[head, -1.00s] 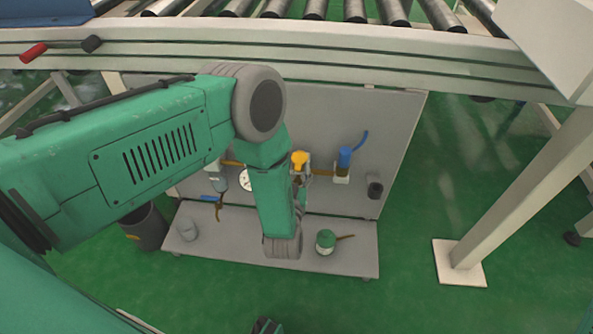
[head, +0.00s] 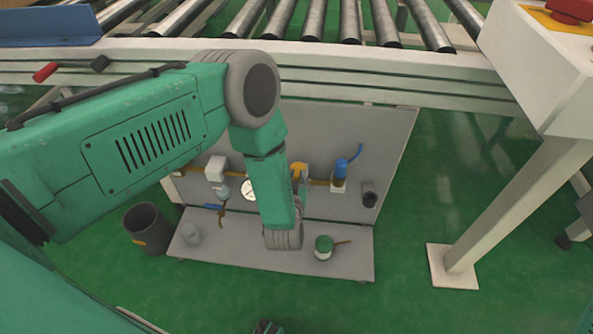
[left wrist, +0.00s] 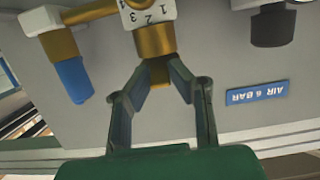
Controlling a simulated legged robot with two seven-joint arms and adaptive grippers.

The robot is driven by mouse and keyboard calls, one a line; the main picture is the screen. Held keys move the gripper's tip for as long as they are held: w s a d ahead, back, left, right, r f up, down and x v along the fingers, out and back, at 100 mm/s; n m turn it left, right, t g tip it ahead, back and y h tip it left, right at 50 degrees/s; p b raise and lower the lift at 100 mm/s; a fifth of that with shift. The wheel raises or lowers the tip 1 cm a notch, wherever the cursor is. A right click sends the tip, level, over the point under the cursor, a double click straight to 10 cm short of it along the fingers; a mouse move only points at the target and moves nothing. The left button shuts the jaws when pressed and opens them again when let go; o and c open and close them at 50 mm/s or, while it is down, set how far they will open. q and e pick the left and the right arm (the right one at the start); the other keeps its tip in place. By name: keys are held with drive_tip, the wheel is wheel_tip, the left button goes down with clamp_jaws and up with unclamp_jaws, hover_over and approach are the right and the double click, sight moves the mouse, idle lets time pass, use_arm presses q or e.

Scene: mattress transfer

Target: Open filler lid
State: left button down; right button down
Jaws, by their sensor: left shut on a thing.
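A yellow-gold fitting (left wrist: 155,42) with a white plate numbered 1 2 3 4 is close up in the left wrist view. My left gripper (left wrist: 158,78) is shut on the small square end of this fitting, with a finger on each side. In the head view the yellow top (head: 299,170) shows just beside my left forearm, on the grey panel (head: 340,125). My left gripper's tips are mostly hidden there by my own arm. I cannot tell from the frames whether the fitting is the filler lid.
A blue-handled valve (head: 341,170) is right of the yellow top, with a round gauge (head: 249,188) to its left. A green-lidded pot (head: 323,247) stands on the base shelf. A dark bin (head: 147,228) is at left. The roller conveyor (head: 330,68) runs above.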

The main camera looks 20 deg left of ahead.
use_arm(q)
drive_tip(key=r+g+p, duration=0.1)
drive_tip(key=g+p, duration=0.1)
drive_tip(key=p, duration=0.1)
drive_tip(key=shift+w+r+h, duration=0.25)
drive_tip(key=shift+r+h, duration=0.05)
drive_tip(key=shift+r, duration=0.1)
drive_tip(key=shift+w+r+g+h+p, duration=0.25)
drive_tip(key=shift+w+g+h+p, duration=0.05)
drive_tip(key=shift+g+p, duration=0.6)
drive_tip(key=shift+a, duration=0.1)
drive_tip(key=c, duration=1.5)
unclamp_jaws()
drive_tip(key=v, duration=1.1)
drive_tip(key=shift+s+r, duration=0.2)
drive_tip(key=shift+s, duration=0.1)
